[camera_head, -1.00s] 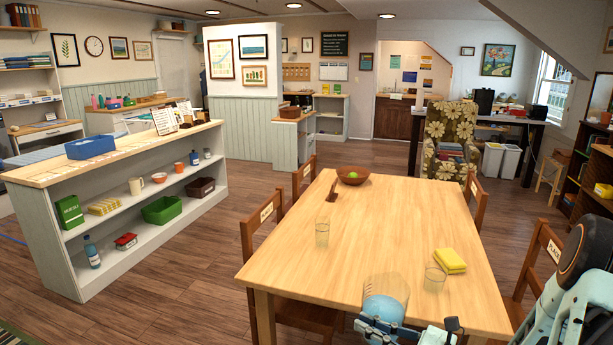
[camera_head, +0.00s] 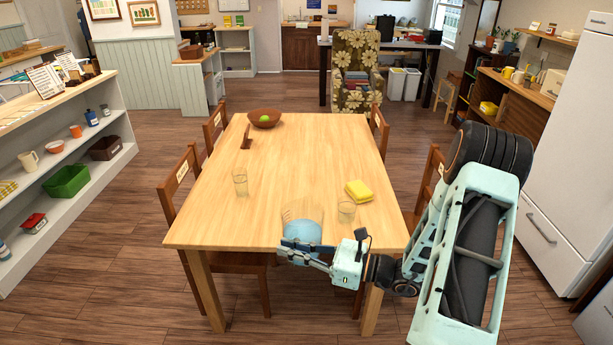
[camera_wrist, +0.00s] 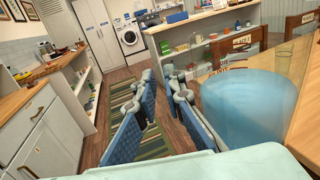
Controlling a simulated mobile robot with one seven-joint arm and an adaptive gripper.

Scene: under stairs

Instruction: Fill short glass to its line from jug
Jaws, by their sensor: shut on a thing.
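The jug (camera_head: 303,218) is clear and holds blue liquid. It looks upright at the table's front edge; whether it touches the table I cannot tell. In the wrist view the jug (camera_wrist: 250,105) fills the right side. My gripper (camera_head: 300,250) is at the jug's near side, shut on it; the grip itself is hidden. In the wrist view the blue-padded fingers (camera_wrist: 163,108) show left of the jug. The short glass (camera_head: 346,212) stands just right of the jug on the table, apparently empty. Its line is too small to make out.
A taller clear glass (camera_head: 240,182) stands left on the wooden table (camera_head: 290,160). A yellow sponge (camera_head: 359,191) lies behind the short glass. A brown bowl (camera_head: 265,118) with green fruit and a small brown stand (camera_head: 246,141) are farther back. Chairs flank the table.

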